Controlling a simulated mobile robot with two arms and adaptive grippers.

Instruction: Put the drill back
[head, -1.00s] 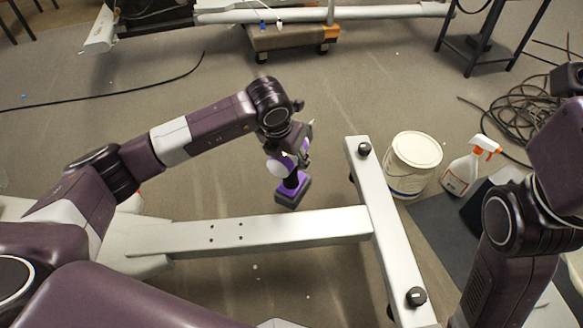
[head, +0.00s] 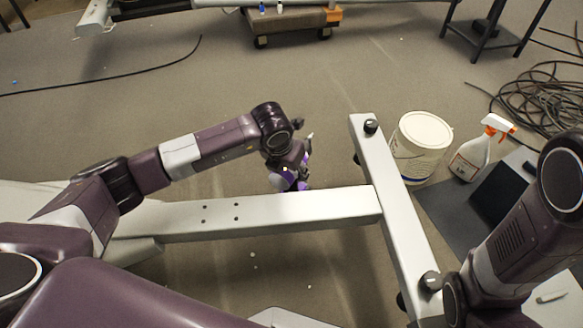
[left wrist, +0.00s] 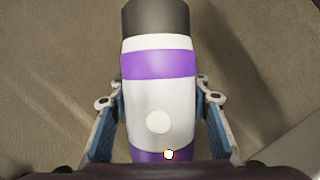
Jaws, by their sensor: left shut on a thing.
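The drill (head: 287,181) is purple and white and sits in my left gripper (head: 293,172), beyond the grey beam in the head view. The beam and the gripper hide much of it, including its lower part. In the left wrist view the drill (left wrist: 158,95) fills the middle, with its dark grey end at the top. The blue-padded fingers of my left gripper (left wrist: 160,125) lie on both sides of its body. My right arm shows at the right of the head view, but its gripper is out of view.
A grey beam frame (head: 270,210) with a crossbar (head: 395,210) lies in front of me. Right of it are a white bucket (head: 420,146), a spray bottle (head: 480,150) and a dark mat (head: 440,205). Coiled cable (head: 540,95) lies at the far right.

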